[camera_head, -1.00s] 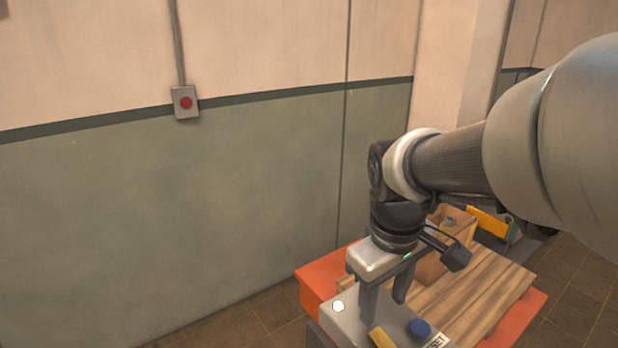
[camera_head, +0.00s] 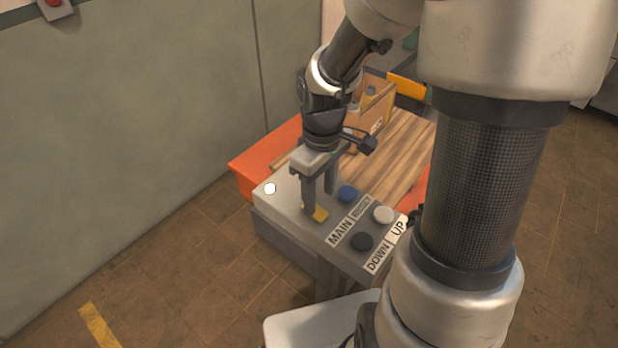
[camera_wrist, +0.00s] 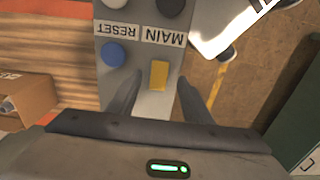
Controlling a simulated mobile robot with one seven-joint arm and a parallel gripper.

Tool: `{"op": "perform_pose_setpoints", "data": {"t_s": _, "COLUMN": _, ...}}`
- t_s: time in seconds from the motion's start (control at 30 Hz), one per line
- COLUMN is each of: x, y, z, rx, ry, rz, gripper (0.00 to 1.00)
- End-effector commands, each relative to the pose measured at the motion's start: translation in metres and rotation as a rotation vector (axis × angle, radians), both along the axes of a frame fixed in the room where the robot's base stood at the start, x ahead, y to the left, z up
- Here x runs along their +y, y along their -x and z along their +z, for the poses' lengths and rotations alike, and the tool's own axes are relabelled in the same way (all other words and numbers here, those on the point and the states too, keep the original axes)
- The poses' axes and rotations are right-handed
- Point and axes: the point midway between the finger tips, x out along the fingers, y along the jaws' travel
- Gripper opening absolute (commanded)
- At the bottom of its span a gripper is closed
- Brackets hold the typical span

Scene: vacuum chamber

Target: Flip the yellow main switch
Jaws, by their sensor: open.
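The yellow main switch (camera_head: 314,213) is a small flat yellow rocker on a grey control panel (camera_head: 289,200), beside the MAIN label (camera_head: 340,232). In the wrist view the switch (camera_wrist: 158,74) shows upright in the picture, below the upside-down MAIN label. My gripper (camera_head: 321,204) points down over the panel at the switch. Its two fingers are apart, and in the wrist view the gripper (camera_wrist: 155,92) has one finger on each side of the switch. Nothing is held. I cannot tell whether the fingertips touch the panel.
A blue RESET button (camera_head: 347,194), a white UP button (camera_head: 383,214) and a dark DOWN button (camera_head: 361,241) sit nearby on the panel. A cardboard box (camera_head: 375,112) stands on wooden boards (camera_head: 395,150) behind. A red button box (camera_head: 55,8) hangs on the wall.

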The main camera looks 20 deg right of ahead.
Motion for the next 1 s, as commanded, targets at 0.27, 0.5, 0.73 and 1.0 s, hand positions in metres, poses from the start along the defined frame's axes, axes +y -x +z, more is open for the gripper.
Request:
{"op": "perform_pose_setpoints", "data": {"t_s": 0.27, "x": 0.001, "y": 0.000, "z": -0.042, "rx": 0.001, "ry": 0.000, "rz": 0.002, "gripper": 0.45}}
{"op": "perform_pose_setpoints", "data": {"t_s": 0.5, "x": 0.000, "y": 0.000, "z": -0.050, "rx": -0.001, "ry": 0.000, "rz": 0.000, "gripper": 0.45}}
{"op": "perform_pose_setpoints", "data": {"t_s": 0.73, "x": 0.000, "y": 0.000, "z": -0.049, "rx": -0.001, "ry": 0.000, "rz": 0.000, "gripper": 0.35}}
{"op": "perform_pose_setpoints", "data": {"t_s": 1.0, "x": 0.001, "y": -0.001, "z": -0.049, "rx": 0.002, "ry": 0.001, "rz": 0.001, "gripper": 0.04}}
